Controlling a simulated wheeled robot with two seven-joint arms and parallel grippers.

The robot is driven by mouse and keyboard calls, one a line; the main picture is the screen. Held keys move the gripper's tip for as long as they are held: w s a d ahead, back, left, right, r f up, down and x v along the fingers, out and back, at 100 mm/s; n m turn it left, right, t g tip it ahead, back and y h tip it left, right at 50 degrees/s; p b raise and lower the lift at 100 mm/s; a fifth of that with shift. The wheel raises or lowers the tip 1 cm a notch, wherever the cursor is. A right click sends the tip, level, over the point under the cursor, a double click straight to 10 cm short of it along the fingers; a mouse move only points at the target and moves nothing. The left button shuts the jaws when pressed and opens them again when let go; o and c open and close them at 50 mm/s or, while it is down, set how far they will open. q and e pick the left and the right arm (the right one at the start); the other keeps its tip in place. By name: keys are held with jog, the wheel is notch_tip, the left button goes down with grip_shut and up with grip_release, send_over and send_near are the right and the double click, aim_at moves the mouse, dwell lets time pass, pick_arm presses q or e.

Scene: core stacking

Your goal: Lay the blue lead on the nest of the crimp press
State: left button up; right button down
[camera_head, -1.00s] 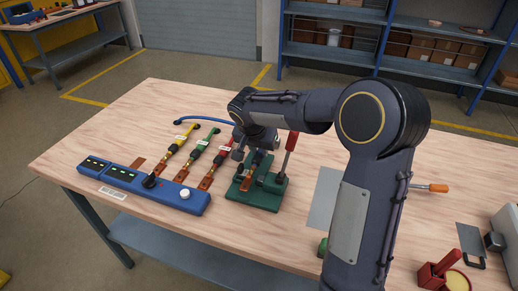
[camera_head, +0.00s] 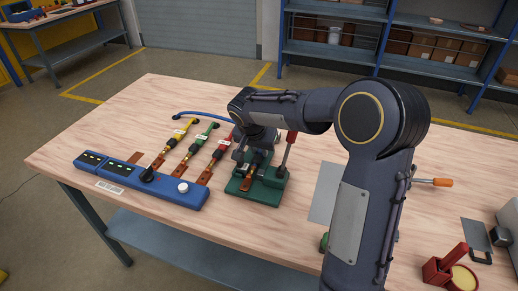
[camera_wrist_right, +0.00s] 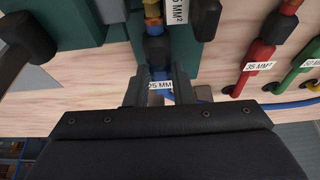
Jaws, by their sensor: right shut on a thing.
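The blue lead (camera_head: 200,115) runs from the left behind my right gripper in the head view. My right gripper (camera_head: 254,148) is shut on it, above the green crimp press (camera_head: 262,198). The lead's dark sleeve and copper end point down over the middle of the press. In the right wrist view the lead (camera_wrist_right: 155,48) passes up from between the fingers (camera_wrist_right: 155,90), by a white label, over the green press (camera_wrist_right: 100,43). I cannot tell if it touches the nest, which is mostly hidden. My left gripper is not in view.
Left of the press, yellow, green and red leads (camera_head: 219,152) end near a blue terminal block (camera_head: 150,186). The press's red-handled lever (camera_head: 290,145) stands right of my gripper. A grey plate (camera_head: 326,190) and a red holder (camera_head: 443,268) lie farther right. The bench front is bare.

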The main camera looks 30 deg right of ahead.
jog(key=c, duration=1.2)
grip_release()
jog(key=shift+o, duration=0.2)
jog(key=v, duration=0.7)
jog(key=shift+s+a+r, duration=0.1)
jog(key=shift+a+r, duration=0.05)
jog(key=shift+r, duration=0.2)
